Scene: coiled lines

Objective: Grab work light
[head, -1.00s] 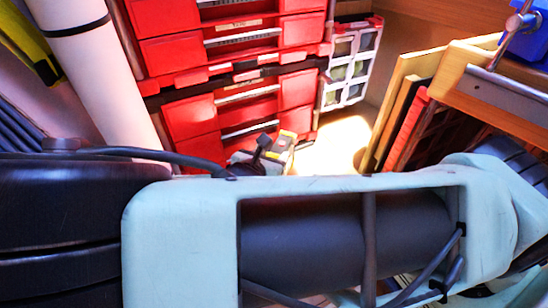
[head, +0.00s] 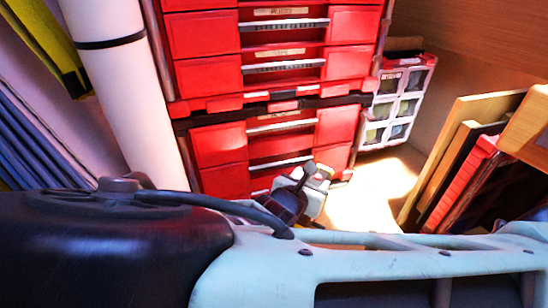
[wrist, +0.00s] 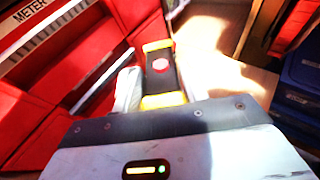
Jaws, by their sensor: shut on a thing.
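The work light (wrist: 161,80), a small black and yellow block with a round red spot, shows in the wrist view just ahead of my palm. My gripper (wrist: 156,91) is shut on it, with a pale finger visible along its left side; the other finger is hard to make out. In the head view my gripper (head: 312,192) is small, beyond my arm, in front of the red drawers. There the light is mostly hidden and I cannot make it out clearly.
Red drawer cases (head: 290,60) stand behind and to the left of my gripper. A white clear-windowed organizer (head: 398,105) and leaning boards (head: 465,150) are to the right. A white roll (head: 115,70) stands at left. Sunlit floor (head: 370,190) lies bare between.

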